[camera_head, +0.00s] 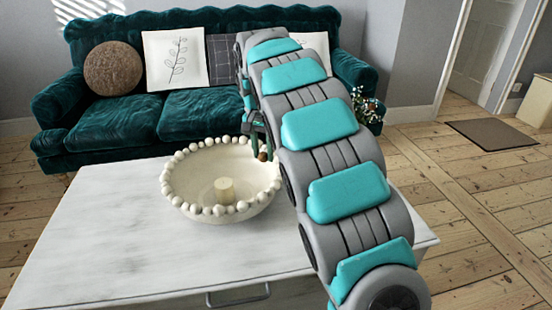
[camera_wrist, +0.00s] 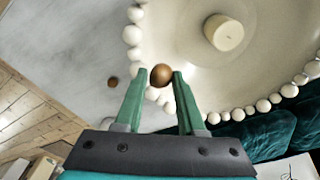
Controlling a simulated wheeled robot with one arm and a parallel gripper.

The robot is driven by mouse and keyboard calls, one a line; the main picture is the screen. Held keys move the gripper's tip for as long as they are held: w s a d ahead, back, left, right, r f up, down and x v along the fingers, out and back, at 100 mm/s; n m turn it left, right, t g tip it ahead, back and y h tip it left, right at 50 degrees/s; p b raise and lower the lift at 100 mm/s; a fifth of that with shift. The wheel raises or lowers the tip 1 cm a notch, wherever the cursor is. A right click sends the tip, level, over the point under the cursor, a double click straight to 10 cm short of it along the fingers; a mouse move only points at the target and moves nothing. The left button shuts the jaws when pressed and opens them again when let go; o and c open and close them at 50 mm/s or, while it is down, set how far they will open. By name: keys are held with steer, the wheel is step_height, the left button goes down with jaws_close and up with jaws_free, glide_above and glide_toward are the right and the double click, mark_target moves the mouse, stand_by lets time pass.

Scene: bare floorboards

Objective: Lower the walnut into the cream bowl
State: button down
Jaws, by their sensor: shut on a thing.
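The cream bowl (camera_head: 222,178), with a rim of round white beads, stands on the white table. It also shows in the wrist view (camera_wrist: 265,80). My gripper (camera_wrist: 160,74) is shut on the walnut (camera_wrist: 162,76), a small brown ball between the green fingertips. In the wrist view the walnut overlaps the beaded rim. In the head view the walnut (camera_head: 262,156) shows at the bowl's right rim, and my arm hides much of the gripper. Its height above the rim is hard to tell.
A cream candle (camera_head: 225,190) stands inside the bowl. A small brown round thing (camera_wrist: 113,81) lies on the table (camera_head: 110,240) outside the bowl. A green sofa (camera_head: 115,125) with cushions stands behind the table. The table's left part is clear.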

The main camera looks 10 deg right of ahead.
steer(key=w+a, duration=0.4)
steer(key=w, duration=0.1)
steer(key=shift+w+a+r, duration=0.25)
steer(key=shift+w+a, duration=0.05)
stand_by(0.8)
steer(key=shift+f+b, duration=2.35)
steer(key=shift+f, duration=4)
steer(key=shift+f+b, duration=0.55)
steer(key=shift+f, duration=1.4)
